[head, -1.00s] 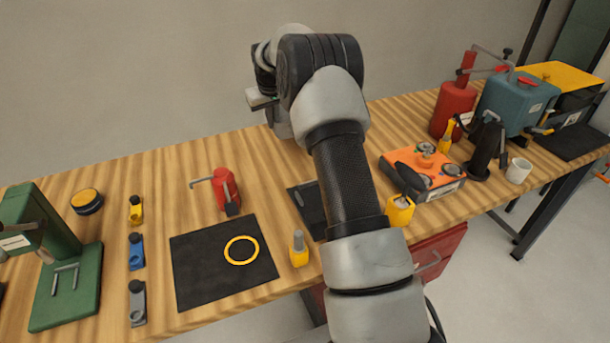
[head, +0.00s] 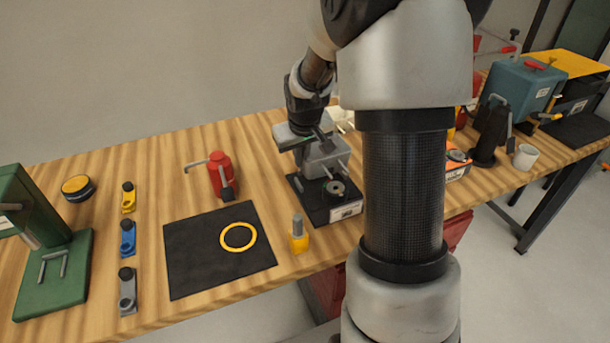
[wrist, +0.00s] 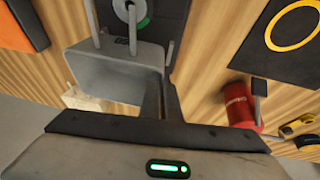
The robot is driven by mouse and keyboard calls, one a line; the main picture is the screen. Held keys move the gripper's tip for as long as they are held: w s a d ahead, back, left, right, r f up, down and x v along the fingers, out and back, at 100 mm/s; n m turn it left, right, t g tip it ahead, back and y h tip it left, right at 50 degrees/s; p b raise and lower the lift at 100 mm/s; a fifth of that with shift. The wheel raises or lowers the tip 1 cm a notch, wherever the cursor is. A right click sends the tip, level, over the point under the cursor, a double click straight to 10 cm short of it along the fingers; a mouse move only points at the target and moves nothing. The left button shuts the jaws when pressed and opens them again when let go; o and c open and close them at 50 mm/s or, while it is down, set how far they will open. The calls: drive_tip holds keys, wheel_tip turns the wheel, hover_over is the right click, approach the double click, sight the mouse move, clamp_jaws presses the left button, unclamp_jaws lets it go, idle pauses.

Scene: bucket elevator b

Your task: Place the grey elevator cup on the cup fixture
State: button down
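The grey elevator cup (head: 322,160) is an open box-like cup, held near the back of the cup fixture. It also shows in the wrist view (wrist: 112,72) with its hollow facing the camera. My gripper (wrist: 165,85) appears shut on one wall of the cup, its two fingers close together there. In the head view my gripper (head: 306,122) points down at the cup. The cup fixture (head: 322,212) has a black base, a round knob and metal pins. In the wrist view the fixture (wrist: 170,18) lies beyond the cup; I cannot tell whether cup and pins touch.
A red bottle-like tool (head: 221,175) stands left of the fixture. A black mat (head: 195,260) with a yellow ring (head: 238,237) lies at front left, beside a yellow block with a grey pin (head: 298,236). My arm hides much of the table's right side.

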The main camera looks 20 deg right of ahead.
drive_tip(key=shift+f, duration=2.35)
drive_tip(key=shift+b, duration=0.3)
drive_tip(key=shift+f, duration=0.15)
drive_tip(key=c, duration=2)
unclamp_jaws()
drive_tip(key=shift+r, duration=0.35)
drive_tip(key=p+v, duration=0.1)
drive_tip(key=v, duration=1)
drive_tip(key=shift+s+r+p, duration=0.25)
drive_tip(key=shift+p, duration=0.05)
drive_tip(key=shift+a, duration=0.1)
